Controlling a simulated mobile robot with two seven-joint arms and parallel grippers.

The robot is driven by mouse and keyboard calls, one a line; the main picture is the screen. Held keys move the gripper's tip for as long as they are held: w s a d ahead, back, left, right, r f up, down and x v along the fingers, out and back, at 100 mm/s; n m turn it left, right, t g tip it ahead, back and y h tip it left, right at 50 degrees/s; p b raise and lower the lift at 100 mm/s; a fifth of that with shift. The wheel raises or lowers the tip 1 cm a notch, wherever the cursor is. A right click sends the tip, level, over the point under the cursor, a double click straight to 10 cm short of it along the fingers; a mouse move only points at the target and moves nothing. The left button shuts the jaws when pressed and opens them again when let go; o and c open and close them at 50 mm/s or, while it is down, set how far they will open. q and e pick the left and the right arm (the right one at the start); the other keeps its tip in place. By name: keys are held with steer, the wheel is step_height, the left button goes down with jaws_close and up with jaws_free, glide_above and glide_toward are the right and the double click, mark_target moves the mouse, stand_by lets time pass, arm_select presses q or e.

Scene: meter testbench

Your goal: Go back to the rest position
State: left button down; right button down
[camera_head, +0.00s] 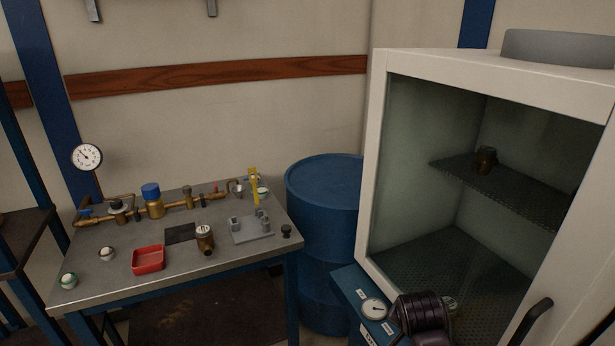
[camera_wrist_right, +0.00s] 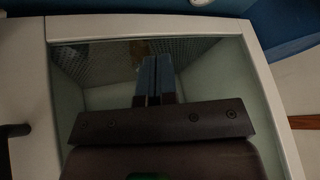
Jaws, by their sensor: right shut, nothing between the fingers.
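My right gripper (camera_wrist_right: 157,62) shows in the right wrist view with its two dark fingers together and nothing between them. It points at the front of a white cabinet (camera_wrist_right: 275,110). Whether it touches the cabinet cannot be told. In the head view a dark part of my right arm (camera_head: 422,316) stands at the bottom, in front of the lower left of the cabinet (camera_head: 378,150); the fingers cannot be made out there. My left gripper is not in view.
A workbench (camera_head: 110,285) with brass pipework, a gauge (camera_head: 87,157) and a red tray (camera_head: 148,259) stands left. A blue barrel (camera_head: 325,185) stands between it and the cabinet. A brass part (camera_head: 486,159) sits on the cabinet's shelf. A black handle (camera_head: 531,322) is at lower right.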

steer(key=s+d+f+n+t+y+b, duration=0.1)
steer(key=s+d+f+n+t, duration=0.1)
steer(key=s+f, duration=0.4)
steer(key=s+d+f+n+t+y+b, duration=0.1)
steer(key=s+f+n, duration=0.5)
steer(key=s, duration=0.9)
steer(key=d+n+t, duration=0.1)
steer(key=t, duration=0.1)
steer(key=shift+d+f+t+b, duration=0.25)
steer(key=shift+d+t+b, duration=0.1)
steer(key=shift+t+b, duration=0.05)
